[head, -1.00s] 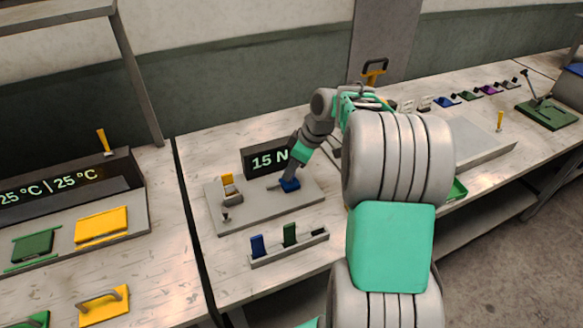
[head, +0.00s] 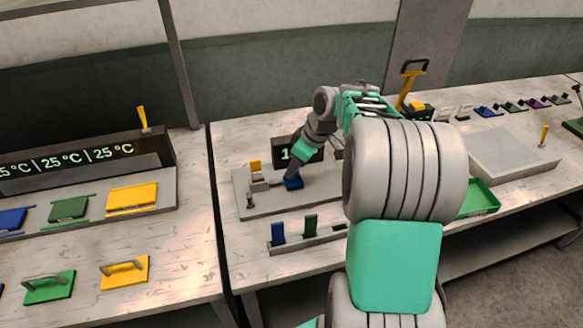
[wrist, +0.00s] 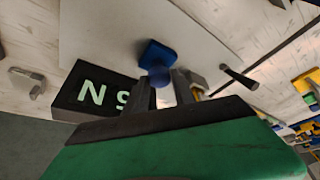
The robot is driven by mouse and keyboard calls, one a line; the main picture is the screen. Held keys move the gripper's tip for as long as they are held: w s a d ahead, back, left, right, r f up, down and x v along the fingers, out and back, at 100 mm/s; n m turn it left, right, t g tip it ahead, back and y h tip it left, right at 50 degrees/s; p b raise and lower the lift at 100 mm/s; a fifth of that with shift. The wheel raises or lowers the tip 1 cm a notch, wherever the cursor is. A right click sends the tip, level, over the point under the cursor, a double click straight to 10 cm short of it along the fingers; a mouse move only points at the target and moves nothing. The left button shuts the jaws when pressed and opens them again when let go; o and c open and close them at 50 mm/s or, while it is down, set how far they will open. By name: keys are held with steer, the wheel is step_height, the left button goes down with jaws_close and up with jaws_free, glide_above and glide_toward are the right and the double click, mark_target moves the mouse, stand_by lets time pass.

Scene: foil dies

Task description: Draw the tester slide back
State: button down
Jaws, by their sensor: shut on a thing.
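The tester is a grey plate (head: 270,205) on the bench with a dark display (head: 284,150) behind it. My arm covers part of the display, leaving a "1" readable in the head view. A grey holder with a yellow piece (head: 255,165) stands left of the slide.
A small rack (head: 300,240) with a blue and a green die stands in front of the plate. A green tray (head: 481,198) is to the right. Left, across a gap, are a temperature unit (head: 80,153) and handled plates (head: 125,272).

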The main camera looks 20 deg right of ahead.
steer(key=shift+a, duration=0.1)
steer(key=c, duration=1.1)
jaws_free()
steer(key=shift+a, duration=0.15)
steer(key=shift+r, duration=0.1)
steer(key=shift+s+d+r, duration=0.1)
steer(key=shift+d+r, duration=0.1)
steer(key=shift+r, duration=0.1)
steer(key=v, duration=0.7)
